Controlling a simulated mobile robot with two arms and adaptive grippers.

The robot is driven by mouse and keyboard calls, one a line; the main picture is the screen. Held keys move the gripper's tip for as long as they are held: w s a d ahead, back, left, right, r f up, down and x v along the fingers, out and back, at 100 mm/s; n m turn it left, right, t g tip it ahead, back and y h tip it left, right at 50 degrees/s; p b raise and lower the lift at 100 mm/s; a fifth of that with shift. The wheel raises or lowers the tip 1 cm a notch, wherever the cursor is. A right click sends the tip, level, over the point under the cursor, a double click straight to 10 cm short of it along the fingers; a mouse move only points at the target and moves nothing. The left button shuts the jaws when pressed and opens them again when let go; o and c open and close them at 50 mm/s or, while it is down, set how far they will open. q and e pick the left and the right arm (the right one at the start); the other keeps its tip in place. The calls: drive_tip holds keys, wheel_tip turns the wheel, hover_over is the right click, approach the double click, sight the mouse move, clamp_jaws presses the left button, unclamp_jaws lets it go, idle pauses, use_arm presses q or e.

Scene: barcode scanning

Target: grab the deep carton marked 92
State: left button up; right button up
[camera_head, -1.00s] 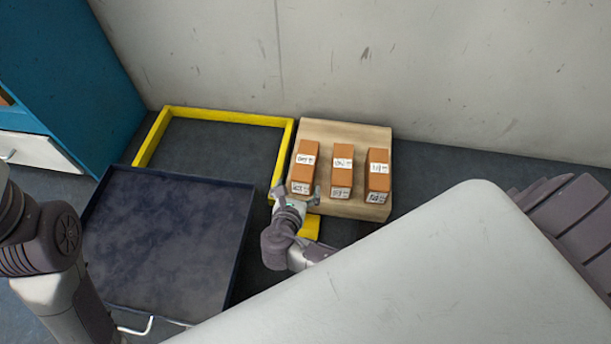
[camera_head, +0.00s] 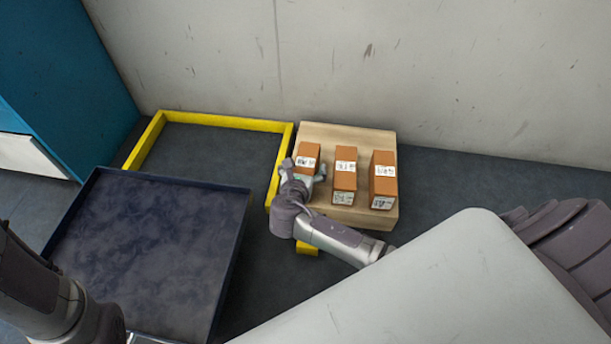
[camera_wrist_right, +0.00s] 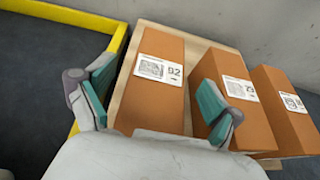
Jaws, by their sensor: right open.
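The carton marked 92 (camera_wrist_right: 150,92) is an orange-brown box with a white label, leftmost of three on a wooden board. In the head view this carton (camera_head: 308,152) is partly hidden by my right gripper (camera_head: 305,170). In the right wrist view my right gripper (camera_wrist_right: 150,95) is open, one finger to the left of the carton and the other near the gap on its right side. I cannot tell whether the fingers touch it. Only the arm of my left side shows at the lower left; its gripper is out of view.
Two similar cartons, a middle one (camera_head: 345,172) and a right one (camera_head: 383,178), stand on the wooden board (camera_head: 350,134). A yellow frame (camera_head: 215,118) lies on the floor to the left. A dark tray (camera_head: 150,245) is in front of it. A wall is behind.

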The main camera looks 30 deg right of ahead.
sight(307, 160)
drive_tip(key=shift+f+b+x, duration=0.2)
drive_tip(key=shift+b+x, duration=0.45)
drive_tip(key=shift+x, duration=0.5)
drive_tip(key=shift+w+d, duration=0.1)
drive_tip(key=shift+w, duration=0.1)
drive_tip(key=shift+r, duration=0.1)
drive_tip(key=c, duration=1.6)
clamp_jaws()
drive_tip(key=shift+r, duration=0.1)
